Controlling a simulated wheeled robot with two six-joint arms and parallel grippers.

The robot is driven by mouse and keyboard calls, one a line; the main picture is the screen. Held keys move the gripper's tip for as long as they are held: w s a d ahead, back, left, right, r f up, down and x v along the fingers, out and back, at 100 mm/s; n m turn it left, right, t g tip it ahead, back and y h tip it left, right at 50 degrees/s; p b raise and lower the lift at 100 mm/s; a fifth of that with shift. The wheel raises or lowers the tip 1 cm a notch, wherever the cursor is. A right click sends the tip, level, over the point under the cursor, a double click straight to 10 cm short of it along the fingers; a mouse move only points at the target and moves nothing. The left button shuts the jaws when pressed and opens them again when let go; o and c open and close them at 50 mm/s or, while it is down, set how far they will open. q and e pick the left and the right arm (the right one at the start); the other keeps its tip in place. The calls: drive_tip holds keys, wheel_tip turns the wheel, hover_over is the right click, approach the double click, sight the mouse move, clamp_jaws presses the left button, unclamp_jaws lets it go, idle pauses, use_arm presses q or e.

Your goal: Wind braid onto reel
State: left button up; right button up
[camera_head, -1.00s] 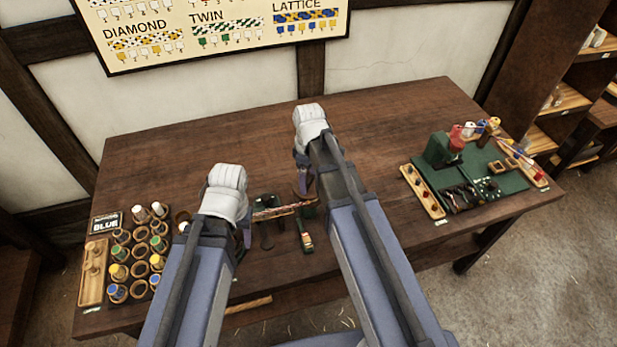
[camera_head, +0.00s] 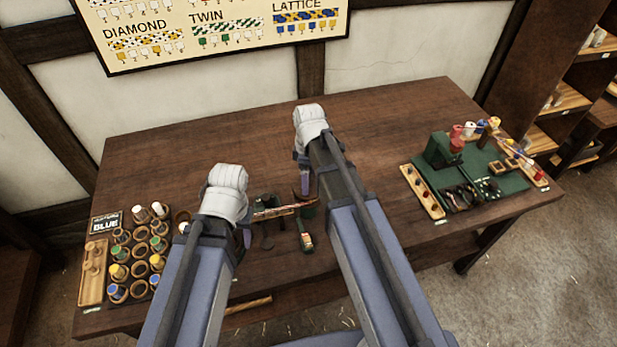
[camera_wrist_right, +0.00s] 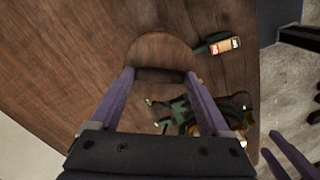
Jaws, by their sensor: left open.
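A reddish, patterned braid (camera_head: 283,211) runs from beside my left gripper (camera_head: 247,232) to a dark upright piece near the table's middle. My left gripper is open, and its fingers are partly hidden by its wrist. It also shows at the lower right of the right wrist view (camera_wrist_right: 288,160). My right gripper (camera_wrist_right: 160,75) has its purple fingers on either side of a round wooden piece (camera_wrist_right: 160,48), seemingly the reel. Whether they press on it is not clear. In the head view my right gripper (camera_head: 305,182) is above the braid's right end.
A dark green stand (camera_wrist_right: 175,110) and a small labelled block (camera_head: 307,241) are close by. Bobbins in wooden rings (camera_head: 140,250) fill the table's left end. A green mat (camera_head: 507,183) with spools and tools lies right. The table's back middle is clear.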

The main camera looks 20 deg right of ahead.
drive_tip(key=shift+o, duration=1.3)
wheel_tip(320, 180, up, 8)
drive_tip(key=p, duration=0.8)
drive_tip(key=shift+f, duration=0.1)
drive_tip(key=shift+s+a, duration=0.1)
drive_tip(key=s+a+f+m+b, duration=0.2)
drive_tip(key=s+a+m, duration=0.2)
drive_tip(key=s, duration=0.3)
drive_tip(key=s+a+f+m+h+b, duration=0.1)
drive_tip(key=s+a+f+m+b, duration=0.2)
drive_tip(key=s+a, duration=0.3)
drive_tip(key=shift+s+m, duration=0.8)
